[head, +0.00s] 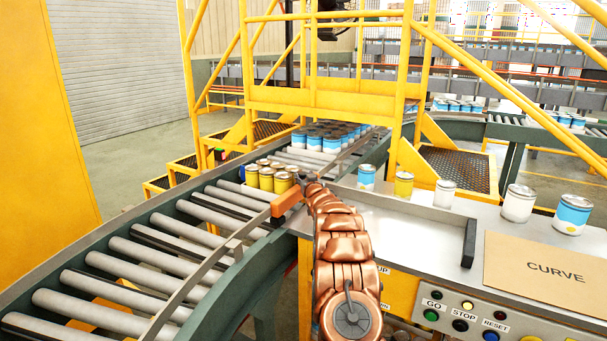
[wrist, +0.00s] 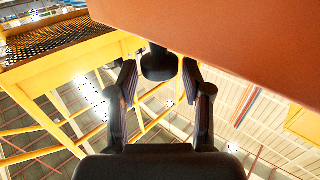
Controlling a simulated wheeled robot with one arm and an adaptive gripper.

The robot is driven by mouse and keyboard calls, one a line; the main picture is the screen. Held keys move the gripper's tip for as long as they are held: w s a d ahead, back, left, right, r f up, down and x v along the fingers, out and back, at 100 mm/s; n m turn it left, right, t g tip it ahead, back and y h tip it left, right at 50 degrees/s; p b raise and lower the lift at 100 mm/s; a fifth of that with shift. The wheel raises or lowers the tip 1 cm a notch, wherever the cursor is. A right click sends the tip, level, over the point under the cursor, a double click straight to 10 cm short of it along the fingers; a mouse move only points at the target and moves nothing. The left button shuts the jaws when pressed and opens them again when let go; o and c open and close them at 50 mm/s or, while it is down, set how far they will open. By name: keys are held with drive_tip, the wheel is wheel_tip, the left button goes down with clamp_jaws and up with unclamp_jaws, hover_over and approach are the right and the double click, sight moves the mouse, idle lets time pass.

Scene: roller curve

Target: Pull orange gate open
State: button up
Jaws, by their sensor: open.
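The orange gate (head: 287,201) is a small block at the edge of the roller conveyor, beside a group of yellow cans (head: 268,178). My copper arm reaches forward from the bottom, and my gripper (head: 309,182) is just right of the gate, small and partly hidden by the arm. In the wrist view a large orange surface (wrist: 240,45), likely the gate, fills the upper right close by. My gripper (wrist: 159,80) shows there with its two dark fingers apart. A dark rounded piece (wrist: 158,64) sits between the fingertips; I cannot tell whether they touch it.
Metal rails run along the roller conveyor (head: 150,247). Blue-and-white cans (head: 322,143) stand behind the yellow ones. A steel worktable (head: 400,235) on the right carries several cans, a CURVE board (head: 550,268) and a raised edge. A yellow stair frame (head: 310,101) spans the conveyor.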

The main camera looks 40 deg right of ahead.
drive_tip(key=shift+p+x, duration=0.55)
drive_tip(key=shift+x, duration=0.65)
clamp_jaws()
